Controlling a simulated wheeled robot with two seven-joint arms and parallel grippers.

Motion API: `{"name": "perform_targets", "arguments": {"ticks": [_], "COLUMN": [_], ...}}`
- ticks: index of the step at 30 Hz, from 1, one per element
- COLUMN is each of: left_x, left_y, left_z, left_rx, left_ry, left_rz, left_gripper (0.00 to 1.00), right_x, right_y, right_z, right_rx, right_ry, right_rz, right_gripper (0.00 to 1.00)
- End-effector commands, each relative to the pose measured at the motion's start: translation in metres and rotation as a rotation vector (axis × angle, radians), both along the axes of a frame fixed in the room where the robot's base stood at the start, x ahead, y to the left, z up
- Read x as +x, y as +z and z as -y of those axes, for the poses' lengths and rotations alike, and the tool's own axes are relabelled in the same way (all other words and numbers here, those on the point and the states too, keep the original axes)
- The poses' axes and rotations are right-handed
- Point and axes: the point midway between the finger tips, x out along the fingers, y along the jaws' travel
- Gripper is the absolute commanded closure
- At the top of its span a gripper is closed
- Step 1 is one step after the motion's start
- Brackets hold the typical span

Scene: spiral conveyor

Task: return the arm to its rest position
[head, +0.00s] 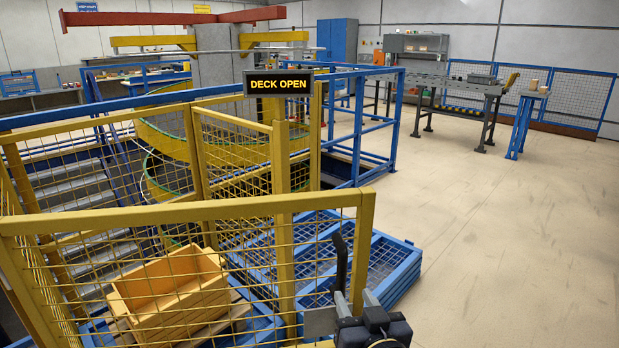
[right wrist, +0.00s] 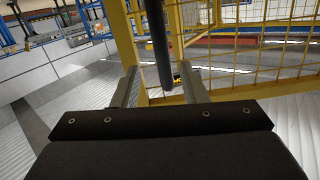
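My right gripper (head: 344,308) is at the bottom centre of the head view, close to the front yellow mesh gate (head: 190,213). In the right wrist view its two fingers (right wrist: 160,88) stand apart. A dark upright bar (right wrist: 156,45) shows between and beyond them, with gaps to both sides. The same dark bar (head: 340,262) seems to show in the head view beside the gate's right post. Whether it touches the gripper I cannot tell. My left gripper is not in view.
A yellow open crate (head: 205,300) sits behind the gate mesh. Blue framed platforms (head: 400,280) lie right of it. A sign (head: 278,83) reads "DECK OPEN". A spiral conveyor (head: 165,140) stands behind. The floor (head: 500,240) at right is clear.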

Motion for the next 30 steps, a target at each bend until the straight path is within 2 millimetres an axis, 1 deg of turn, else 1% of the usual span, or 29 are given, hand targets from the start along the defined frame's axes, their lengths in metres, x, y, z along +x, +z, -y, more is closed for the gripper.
{"name": "perform_targets", "arguments": {"ticks": [1, 2, 5, 8, 9, 15, 25, 27, 30], "left_x": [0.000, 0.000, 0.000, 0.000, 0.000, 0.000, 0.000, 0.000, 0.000], "left_y": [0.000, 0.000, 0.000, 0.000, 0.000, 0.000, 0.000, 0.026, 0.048], "left_z": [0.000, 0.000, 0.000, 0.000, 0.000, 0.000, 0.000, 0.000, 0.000], "left_rx": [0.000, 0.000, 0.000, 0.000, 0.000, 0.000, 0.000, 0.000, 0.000], "left_ry": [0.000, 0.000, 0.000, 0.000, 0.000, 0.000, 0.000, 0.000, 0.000], "left_rz": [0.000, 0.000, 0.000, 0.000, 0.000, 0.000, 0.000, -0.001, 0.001], "left_gripper": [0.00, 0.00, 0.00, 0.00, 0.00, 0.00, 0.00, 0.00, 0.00], "right_x": [-0.004, -0.008, -0.028, -0.056, -0.069, -0.131, -0.220, -0.220, -0.219], "right_y": [0.003, 0.002, -0.004, -0.013, -0.018, -0.040, -0.067, -0.042, -0.020], "right_z": [0.010, 0.015, 0.029, 0.046, 0.052, 0.080, 0.112, 0.111, 0.111], "right_rx": [0.033, 0.055, 0.110, 0.147, 0.158, 0.187, 0.223, 0.221, 0.220], "right_ry": [0.019, 0.037, 0.097, 0.137, 0.145, 0.135, 0.029, 0.033, 0.035], "right_rz": [-0.042, -0.078, -0.213, -0.359, -0.419, -0.673, -0.982, -0.989, -0.988], "right_gripper": [0.61, 0.61, 0.61, 0.61, 0.61, 0.61, 0.61, 0.61, 0.61]}}
